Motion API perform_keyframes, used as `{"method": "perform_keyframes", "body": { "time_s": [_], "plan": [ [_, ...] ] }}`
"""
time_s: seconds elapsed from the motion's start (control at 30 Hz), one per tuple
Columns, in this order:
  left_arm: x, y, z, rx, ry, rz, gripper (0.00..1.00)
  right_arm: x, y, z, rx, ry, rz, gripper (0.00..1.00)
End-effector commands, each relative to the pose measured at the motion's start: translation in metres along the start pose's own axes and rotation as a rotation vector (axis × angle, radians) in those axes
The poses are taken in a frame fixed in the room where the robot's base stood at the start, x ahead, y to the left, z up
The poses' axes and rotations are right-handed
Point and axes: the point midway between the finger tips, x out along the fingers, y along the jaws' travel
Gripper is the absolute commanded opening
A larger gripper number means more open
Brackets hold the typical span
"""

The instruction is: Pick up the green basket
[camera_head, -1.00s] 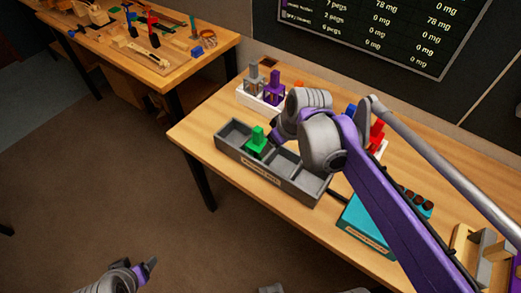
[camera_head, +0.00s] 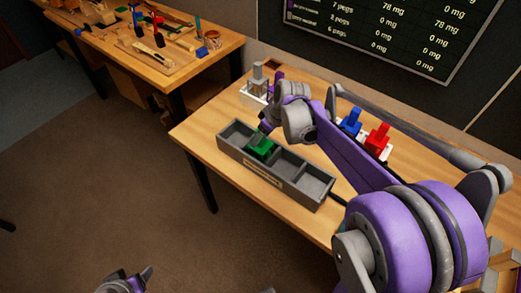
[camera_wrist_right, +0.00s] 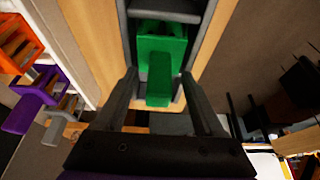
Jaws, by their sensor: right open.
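The green basket (camera_head: 262,148), with an upright handle, sits in the second compartment from the left of a long grey tray (camera_head: 262,180). It also shows in the right wrist view (camera_wrist_right: 160,45), its handle pointing back between the two fingers. My right gripper (camera_wrist_right: 158,75) is open, one finger on each side of the handle, with visible gaps. In the head view my right gripper (camera_head: 264,130) is just above the basket and partly hidden by its own wrist. My left gripper (camera_head: 145,279) is low at the bottom edge, far from the tray; its jaw opening is unclear.
A white holder with grey (camera_head: 258,80) and purple (camera_wrist_right: 37,100) baskets stands behind the tray; an orange one (camera_wrist_right: 18,45) shows in the wrist view. Blue (camera_head: 351,122) and red (camera_head: 377,138) baskets stand to the right. The tray's other compartments look empty.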

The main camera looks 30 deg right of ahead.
Motion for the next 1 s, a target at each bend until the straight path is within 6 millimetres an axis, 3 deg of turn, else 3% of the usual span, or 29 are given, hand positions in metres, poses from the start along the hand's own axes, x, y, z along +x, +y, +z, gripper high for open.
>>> {"method": "perform_keyframes", "body": {
  "time_s": [0.13,0.4,0.77,1.0],
  "plan": [
    [0.001,0.000,0.001,0.000,-0.001,0.000,0.70,0.016,0.001,0.000,0.000,0.000,0.001,0.70],
    [0.001,0.000,0.001,0.000,-0.001,0.000,0.70,0.018,0.001,0.000,0.000,0.000,0.001,0.68],
    [0.001,0.000,0.001,0.000,-0.001,0.000,0.70,0.017,0.001,0.000,0.000,0.000,0.001,0.03],
    [0.001,0.000,0.001,0.000,-0.001,0.000,0.70,0.017,0.001,0.000,0.001,0.000,0.001,0.00]
  ]
}}
